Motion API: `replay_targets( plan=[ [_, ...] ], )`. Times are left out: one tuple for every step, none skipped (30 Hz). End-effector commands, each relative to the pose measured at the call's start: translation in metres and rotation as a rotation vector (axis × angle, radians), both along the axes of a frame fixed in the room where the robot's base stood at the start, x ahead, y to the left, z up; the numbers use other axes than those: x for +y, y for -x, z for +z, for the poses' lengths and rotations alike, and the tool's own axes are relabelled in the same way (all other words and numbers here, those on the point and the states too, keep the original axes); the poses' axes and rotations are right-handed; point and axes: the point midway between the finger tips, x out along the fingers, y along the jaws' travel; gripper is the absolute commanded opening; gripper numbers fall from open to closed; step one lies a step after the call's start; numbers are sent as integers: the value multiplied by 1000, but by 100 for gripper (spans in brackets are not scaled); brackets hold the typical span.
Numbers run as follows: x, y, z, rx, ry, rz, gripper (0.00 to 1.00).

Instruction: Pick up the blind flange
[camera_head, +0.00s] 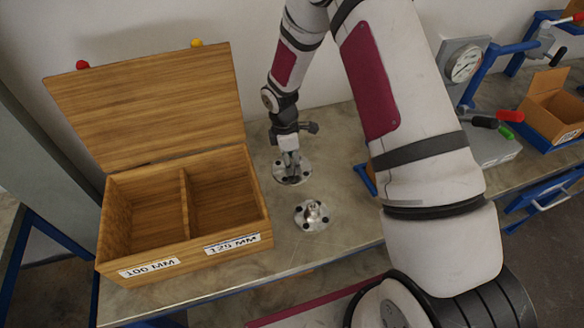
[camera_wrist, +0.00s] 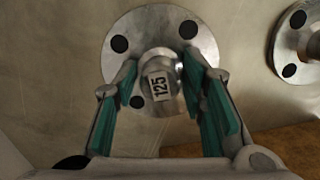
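Two round metal flanges with bolt holes and raised hubs lie on the bench. The far flange (camera_head: 280,176) is under my gripper (camera_head: 291,160). In the wrist view, this flange (camera_wrist: 138,30) has a hub labelled "125". My gripper's green-padded fingers (camera_wrist: 160,65) stand on either side of that hub, open, with small gaps showing beside it. The fingers and hub hide part of the flange's near side. The second flange (camera_head: 313,216) lies nearer the bench's front edge, uncovered. Part of it shows at the right of the wrist view (camera_wrist: 285,45).
An open wooden box (camera_head: 185,245) with two compartments, labelled "100 MM" and "125 MM", stands left of the flanges with its lid raised. Bare bench (camera_head: 345,150) lies right of the flanges.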

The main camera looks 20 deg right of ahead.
Motion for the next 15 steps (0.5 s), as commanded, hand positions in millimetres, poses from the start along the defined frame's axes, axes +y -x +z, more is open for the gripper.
replay_targets(
  plan=[
    [0,0,0,0,0,0,19],
    [0,0,0,0,0,0,12],
    [0,0,0,0,0,0,3],
    [0,0,0,0,0,0,0],
    [0,0,0,0,0,0,0],
    [0,0,0,0,0,0,0],
    [0,0,0,0,0,0,0],
    [0,0,0,0,0,0,0],
    [0,-1,1,-2,0,0,0],
    [0,-1,1,-2,0,0,0],
    [0,-1,1,-2,0,0,0],
    [0,-1,1,-2,0,0,0],
    [0,-1,1,-2,0,0,0],
    [0,-1,1,-2,0,0,0],
    [0,-1,2,-2,0,0,0]
  ],
)
